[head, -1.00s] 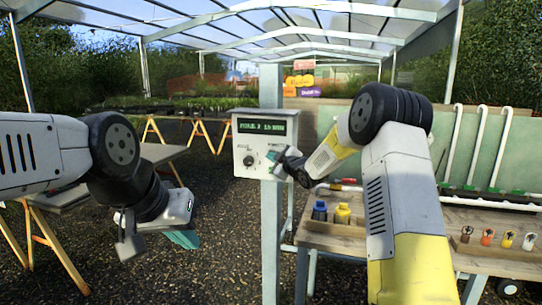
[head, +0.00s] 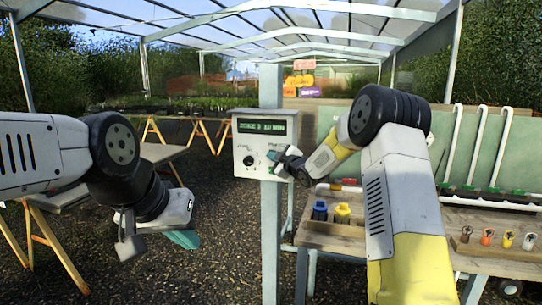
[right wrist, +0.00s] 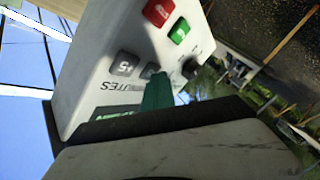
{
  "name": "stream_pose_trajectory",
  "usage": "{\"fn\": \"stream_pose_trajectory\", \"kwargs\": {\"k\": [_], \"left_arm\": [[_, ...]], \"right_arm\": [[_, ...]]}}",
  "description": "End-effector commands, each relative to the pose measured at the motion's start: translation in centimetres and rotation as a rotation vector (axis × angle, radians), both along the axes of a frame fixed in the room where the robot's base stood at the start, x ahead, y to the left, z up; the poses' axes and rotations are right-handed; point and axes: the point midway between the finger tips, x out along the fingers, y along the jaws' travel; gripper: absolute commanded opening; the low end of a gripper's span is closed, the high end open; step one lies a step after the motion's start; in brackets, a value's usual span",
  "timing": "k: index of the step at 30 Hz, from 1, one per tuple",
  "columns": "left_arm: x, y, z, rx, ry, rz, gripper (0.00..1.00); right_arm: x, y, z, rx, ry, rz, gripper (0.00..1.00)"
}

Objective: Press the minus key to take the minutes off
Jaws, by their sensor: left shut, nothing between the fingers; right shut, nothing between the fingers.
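A white control box (head: 250,160) with a lit green-text display (head: 262,127) is fixed to a post. In the right wrist view the box appears turned over, with a grey key (right wrist: 124,64) that seems to read +5 beside the word MINUTES. A second grey key (right wrist: 150,70) is mostly hidden behind the green fingertips of my right gripper (right wrist: 157,92); its label is unreadable. My right gripper is shut and empty, at the box's front; I cannot tell whether it touches the key. My left gripper (head: 184,238) is shut and empty, low at left, away from the box.
The box also has a red button (right wrist: 158,12), a green button (right wrist: 179,30) and a dark knob (right wrist: 190,68). A wooden bench (head: 330,238) with blue and yellow bottles stands to the right. Trestle tables stand at left over open gravel.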

Motion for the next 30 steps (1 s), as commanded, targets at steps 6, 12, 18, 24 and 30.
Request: {"fn": "stream_pose_trajectory", "kwargs": {"k": [6, 12, 18, 24, 30], "left_arm": [[0.0, 0.0, 0.0, 0.0, 0.0, 0.0, 0.0], [0.0, 0.0, 0.0, 0.0, 0.0, 0.0, 0.0], [0.0, 0.0, 0.0, 0.0, 0.0, 0.0, 0.0], [0.0, 0.0, 0.0, 0.0, 0.0, 0.0, 0.0], [0.0, 0.0, 0.0, 0.0, 0.0, 0.0, 0.0]], "right_arm": [[-0.8, 0.3, 0.0, -0.001, 0.0, 0.001, 0.0], [-1.5, 0.5, 0.0, 0.0, -0.001, -0.001, 0.0], [-1.5, 0.5, 0.0, 0.0, 0.0, 0.0, 0.0], [-2.4, 0.8, 0.0, -0.001, 0.0, 0.002, 0.0], [-4.3, 1.4, 0.0, 0.0, 0.001, 0.001, 0.0]]}}
